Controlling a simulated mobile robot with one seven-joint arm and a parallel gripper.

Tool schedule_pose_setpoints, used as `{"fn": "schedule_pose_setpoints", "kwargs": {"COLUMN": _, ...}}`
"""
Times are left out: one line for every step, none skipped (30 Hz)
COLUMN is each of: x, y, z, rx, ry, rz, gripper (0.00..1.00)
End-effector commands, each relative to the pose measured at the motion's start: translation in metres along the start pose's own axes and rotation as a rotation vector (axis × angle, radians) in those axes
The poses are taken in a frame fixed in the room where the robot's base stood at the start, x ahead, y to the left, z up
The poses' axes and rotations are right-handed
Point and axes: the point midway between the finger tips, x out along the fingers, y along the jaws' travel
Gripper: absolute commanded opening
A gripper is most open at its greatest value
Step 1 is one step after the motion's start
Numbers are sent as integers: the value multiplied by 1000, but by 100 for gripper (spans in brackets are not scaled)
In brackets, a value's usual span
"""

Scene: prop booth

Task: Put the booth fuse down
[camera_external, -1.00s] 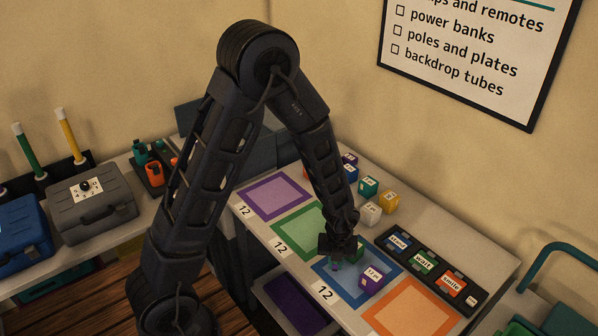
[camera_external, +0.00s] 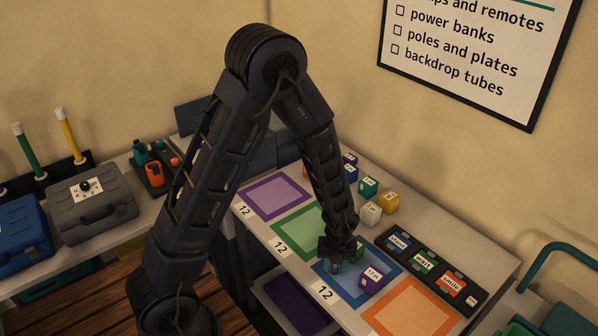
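My gripper (camera_external: 336,262) points down at the blue-bordered square (camera_external: 350,300), over its left half. A small teal and dark piece (camera_external: 335,268) shows at the fingertips. It is mostly hidden, and I cannot tell whether it is the booth fuse, or whether the fingers are closed on it or only around it. A purple cube with a white label (camera_external: 371,279) sits on the blue square just right of my gripper, apart from it. A green block (camera_external: 358,250) shows partly behind my gripper.
Purple (camera_external: 247,192), green (camera_external: 287,236) and orange (camera_external: 383,313) bordered squares lie along the counter. A black tray with labelled blocks (camera_external: 459,300) stands right of the blue square. Several cubes, including a yellow one (camera_external: 388,202), sit behind. The orange square is clear.

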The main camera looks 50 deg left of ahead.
Motion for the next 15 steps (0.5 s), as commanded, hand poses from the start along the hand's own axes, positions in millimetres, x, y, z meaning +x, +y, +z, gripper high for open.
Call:
{"fn": "schedule_pose_setpoints", "kwargs": {"x": -3, "y": 0, "z": 0, "rx": 0, "ry": -1, "rz": -2, "gripper": 36}}
{"fn": "schedule_pose_setpoints", "kwargs": {"x": -6, "y": 0, "z": 0, "rx": 0, "ry": -1, "rz": -2, "gripper": 36}}
{"fn": "schedule_pose_setpoints", "kwargs": {"x": -9, "y": 0, "z": 1, "rx": -1, "ry": -1, "rz": -3, "gripper": 36}}
{"fn": "schedule_pose_setpoints", "kwargs": {"x": -12, "y": 0, "z": 1, "rx": -1, "ry": -1, "rz": -3, "gripper": 36}}
{"fn": "schedule_pose_setpoints", "kwargs": {"x": -16, "y": 0, "z": 1, "rx": -1, "ry": -1, "rz": -3, "gripper": 36}}
{"fn": "schedule_pose_setpoints", "kwargs": {"x": -22, "y": 0, "z": 1, "rx": 0, "ry": -2, "rz": -4, "gripper": 36}}
{"fn": "schedule_pose_setpoints", "kwargs": {"x": -26, "y": -1, "z": 1, "rx": 0, "ry": -2, "rz": -4, "gripper": 36}}
{"fn": "schedule_pose_setpoints", "kwargs": {"x": -31, "y": 0, "z": 1, "rx": 0, "ry": -2, "rz": -3, "gripper": 36}}
{"fn": "schedule_pose_setpoints", "kwargs": {"x": -37, "y": 0, "z": 1, "rx": 0, "ry": -3, "rz": -4, "gripper": 36}}
{"fn": "schedule_pose_setpoints", "kwargs": {"x": -42, "y": 0, "z": 1, "rx": -1, "ry": -3, "rz": -4, "gripper": 36}}
{"fn": "schedule_pose_setpoints", "kwargs": {"x": -46, "y": 0, "z": 1, "rx": -1, "ry": -2, "rz": -3, "gripper": 36}}
{"fn": "schedule_pose_setpoints", "kwargs": {"x": -53, "y": 0, "z": 1, "rx": -1, "ry": -3, "rz": -4, "gripper": 36}}
{"fn": "schedule_pose_setpoints", "kwargs": {"x": -58, "y": 0, "z": 1, "rx": -1, "ry": -2, "rz": -3, "gripper": 36}}
{"fn": "schedule_pose_setpoints", "kwargs": {"x": -62, "y": 0, "z": 1, "rx": -1, "ry": -2, "rz": -2, "gripper": 36}}
{"fn": "schedule_pose_setpoints", "kwargs": {"x": -69, "y": 0, "z": 1, "rx": -1, "ry": -3, "rz": -4, "gripper": 36}}
